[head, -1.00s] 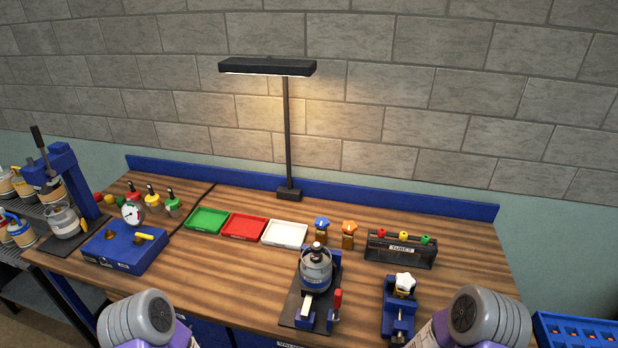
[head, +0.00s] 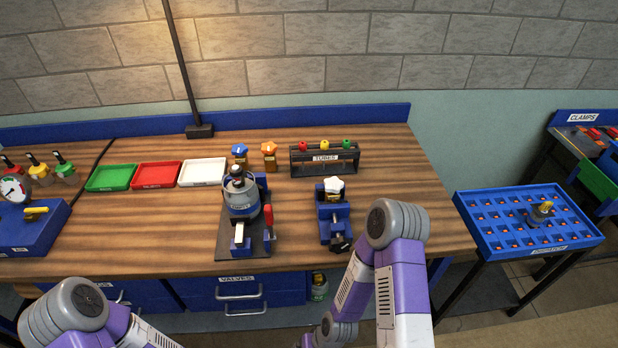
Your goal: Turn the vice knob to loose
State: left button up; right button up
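The small blue vice (head: 326,226) stands on the wooden bench near its front edge, right of centre in the head view. A white, lobed piece (head: 334,187) sits on its top. A dark knob (head: 340,243) is at its front, by the bench edge; its turn setting cannot be read. My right arm is bent up just right of the vice, apart from it in the picture. My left arm is at the lower left, in front of the bench. Neither gripper shows in the head view.
A blue stand holding a grey canister (head: 240,196) is left of the vice. Behind are a tube rack (head: 325,160), two small capped bottles, and green, red and white trays (head: 203,172). A blue compartment tray (head: 528,218) stands right. Bench right of the vice is clear.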

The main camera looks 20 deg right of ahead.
aim_at(340, 245)
jog(key=k, duration=1.2)
jog(key=z, duration=0.8)
jog(key=i, duration=1.05)
jog(key=u, duration=0.2)
